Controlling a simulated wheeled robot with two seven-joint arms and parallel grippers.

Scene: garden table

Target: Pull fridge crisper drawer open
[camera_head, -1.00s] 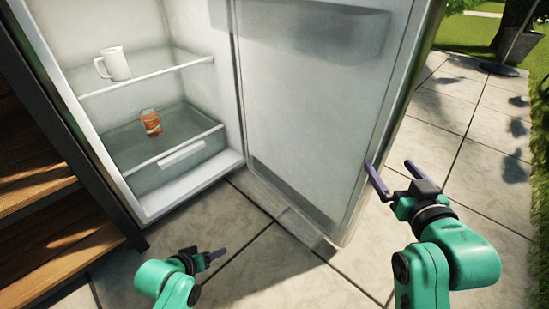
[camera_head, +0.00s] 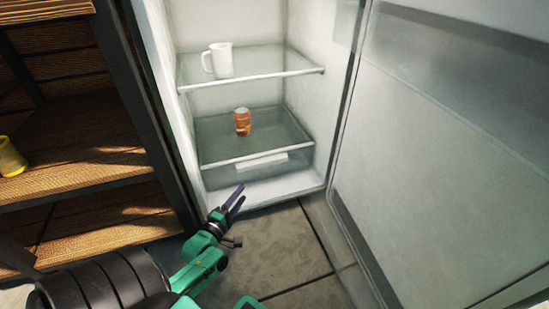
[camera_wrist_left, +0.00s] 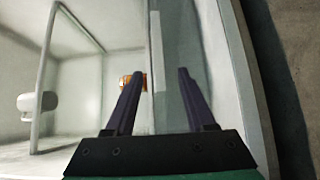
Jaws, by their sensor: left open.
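The crisper drawer (camera_head: 222,176) sits at the bottom of the open fridge and looks shut. Its pale handle (camera_head: 261,162) is on the upper part of its front. My left gripper (camera_head: 238,195) is open and empty, low in front of the drawer and short of the handle in the head view. In the left wrist view, the open fingers (camera_wrist_left: 160,90) point at the fridge interior, with the drawer front (camera_wrist_left: 180,60) turned sideways behind them. The right gripper is not in view.
An orange can (camera_head: 242,122) stands above the drawer, and a white mug (camera_head: 219,60) is on the glass shelf (camera_head: 270,68). The open fridge door (camera_head: 440,150) fills the right. A wooden shelf unit (camera_head: 80,130) with a yellow object (camera_head: 10,158) stands left.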

